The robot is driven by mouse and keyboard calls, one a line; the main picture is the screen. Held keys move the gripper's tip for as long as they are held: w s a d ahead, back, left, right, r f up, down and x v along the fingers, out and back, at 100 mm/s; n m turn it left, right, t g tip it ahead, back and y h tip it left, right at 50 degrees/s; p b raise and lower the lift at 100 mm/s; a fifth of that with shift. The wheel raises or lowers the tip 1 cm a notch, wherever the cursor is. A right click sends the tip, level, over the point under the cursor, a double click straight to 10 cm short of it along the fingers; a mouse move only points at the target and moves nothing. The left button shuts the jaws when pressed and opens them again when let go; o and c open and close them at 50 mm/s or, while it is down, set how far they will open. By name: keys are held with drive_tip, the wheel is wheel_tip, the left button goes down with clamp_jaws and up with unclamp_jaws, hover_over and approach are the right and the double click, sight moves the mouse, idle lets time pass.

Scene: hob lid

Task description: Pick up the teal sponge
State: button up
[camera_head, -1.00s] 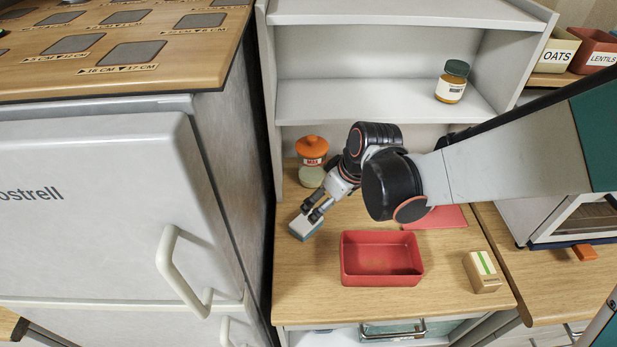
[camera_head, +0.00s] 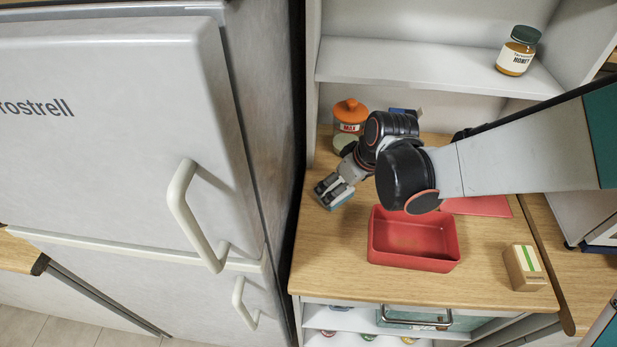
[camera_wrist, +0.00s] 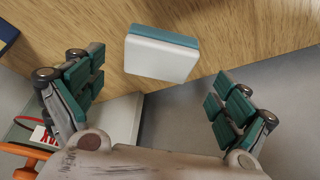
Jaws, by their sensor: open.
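The teal sponge (camera_wrist: 161,53) lies on the wooden counter near its edge; the wrist view shows its pale white face and a teal layer along its far side. My gripper (camera_wrist: 160,72) is open, one finger left and one right of the sponge in that view, with clear gaps on both sides. In the head view my gripper (camera_head: 334,187) is low at the counter's left part, over the sponge (camera_head: 341,202), and hides much of it. Whether the fingers reach down beside it I cannot tell.
A red tray (camera_head: 413,258) stands right of my gripper, with a small carton (camera_head: 525,267) farther right. An orange-lidded jar (camera_head: 350,112) stands close behind my gripper. The fridge (camera_head: 110,130) rises to the left. A honey jar (camera_head: 517,52) stands on the shelf above.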

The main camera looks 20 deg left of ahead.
drive_tip(key=b+x, duration=0.2)
drive_tip(key=x, duration=0.2)
drive_tip(key=shift+w+a+f, duration=0.2)
drive_tip(key=shift+f, duration=0.05)
drive_tip(key=c, duration=1.1)
drive_tip(key=shift+c, duration=0.2)
drive_tip(key=shift+r, duration=0.15)
wheel_tip(320, 180, up, 20)
drive_tip(key=p, duration=1.3)
drive_tip(key=shift+s, duration=0.1)
